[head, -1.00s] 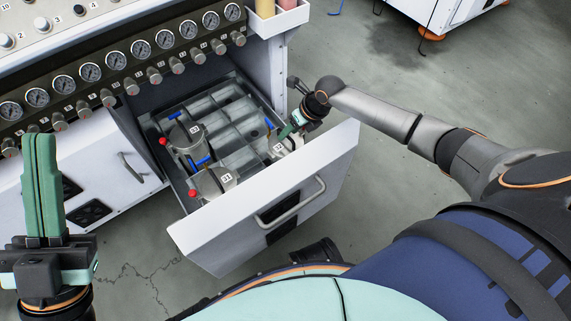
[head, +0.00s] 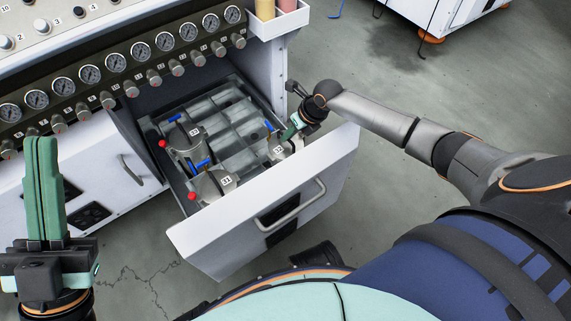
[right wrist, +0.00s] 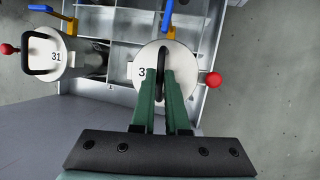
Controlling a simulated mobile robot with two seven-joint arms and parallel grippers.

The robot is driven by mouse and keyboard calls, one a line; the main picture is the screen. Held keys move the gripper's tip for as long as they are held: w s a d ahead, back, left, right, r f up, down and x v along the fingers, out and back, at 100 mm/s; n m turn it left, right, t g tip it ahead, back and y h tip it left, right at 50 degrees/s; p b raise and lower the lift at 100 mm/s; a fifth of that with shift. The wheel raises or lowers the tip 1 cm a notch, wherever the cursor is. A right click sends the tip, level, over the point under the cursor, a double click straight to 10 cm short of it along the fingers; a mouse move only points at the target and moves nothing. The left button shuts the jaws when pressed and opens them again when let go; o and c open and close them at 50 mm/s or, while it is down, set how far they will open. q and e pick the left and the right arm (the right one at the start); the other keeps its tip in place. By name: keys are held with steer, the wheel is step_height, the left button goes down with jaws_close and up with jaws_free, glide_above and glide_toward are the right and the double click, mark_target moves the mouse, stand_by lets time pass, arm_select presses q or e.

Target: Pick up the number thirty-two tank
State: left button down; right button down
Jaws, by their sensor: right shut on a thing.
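The number thirty-two tank (head: 283,153) stands in the right side of the open drawer, grey with a numbered lid. It also shows in the right wrist view (right wrist: 180,60), with only the "3" visible beside my fingers. My right gripper (head: 292,131) is above it, its green fingers shut on the black handle of the lid; they also show in the right wrist view (right wrist: 161,72). I cannot tell whether the tank is clear of the drawer floor. My left gripper (head: 41,140) is shut and empty at the far left, pointing up.
Tank 31 (head: 213,187) and another tank (head: 184,137) stand at the drawer's left side. The drawer (head: 265,215) has grey dividers with empty compartments between the tanks. The gauge panel (head: 125,75) overhangs behind. Open floor lies to the right.

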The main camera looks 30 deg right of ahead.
arm_select(q)
steer(key=shift+f, duration=0.1)
stand_by(0.8)
